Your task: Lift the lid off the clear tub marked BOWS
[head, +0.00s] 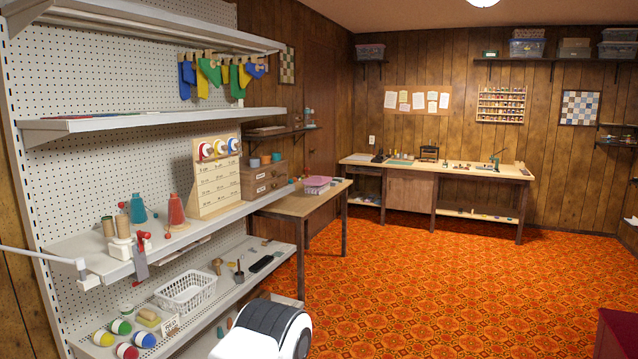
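I cannot read the word BOWS on any container from here. A small tub with a pink top (317,184) stands on the wooden side table beyond the shelving. Other lidded tubs sit on high wall shelves: one at the back left (370,52), one with bluish contents (527,48) and one at the far right (617,51). Their labels are too small to tell. Neither of my grippers shows in the head view. A rounded white and black part at the bottom edge appears to be mine.
Grey pegboard shelving (120,230) fills the left, holding spools, bottles, a white basket (186,291) and coloured round containers. The wooden side table (300,203) stands past it. A long workbench (440,170) lines the back wall. The orange patterned carpet (430,290) is open in the middle.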

